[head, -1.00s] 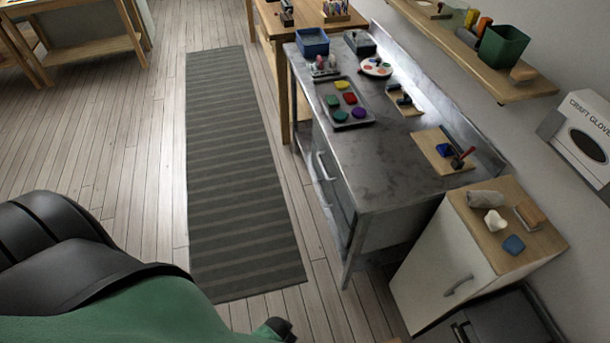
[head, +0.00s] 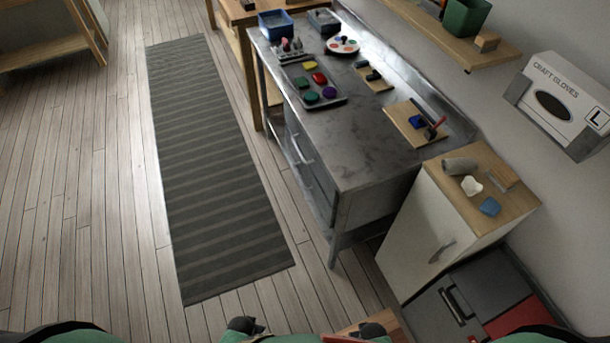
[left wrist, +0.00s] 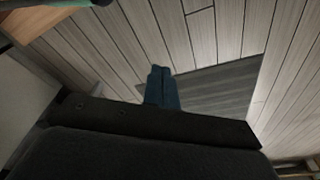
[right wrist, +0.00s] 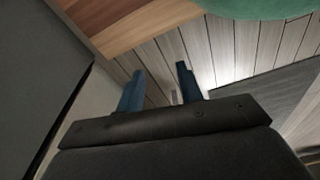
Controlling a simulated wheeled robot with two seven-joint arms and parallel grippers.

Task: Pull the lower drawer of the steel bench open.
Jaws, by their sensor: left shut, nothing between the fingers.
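The steel bench (head: 345,155) stands right of centre in the head view, its drawer side facing left and seen at a steep angle. A pale bar handle (head: 300,150) shows on its upper front. The lower drawer front (head: 309,185) is narrow and dim in this view, and it looks closed. My left gripper (left wrist: 160,68) is shut and empty above the plank floor, with the striped mat beyond it. My right gripper (right wrist: 159,70) is open, its blue fingers apart with nothing between them. Neither gripper touches the bench.
A striped mat (head: 210,165) lies on the clear floor left of the bench. A white cabinet (head: 425,235) with a wooden top stands at the bench's near end. A dark grey unit (head: 450,305) is nearer still. Paint trays and tools lie on the bench top.

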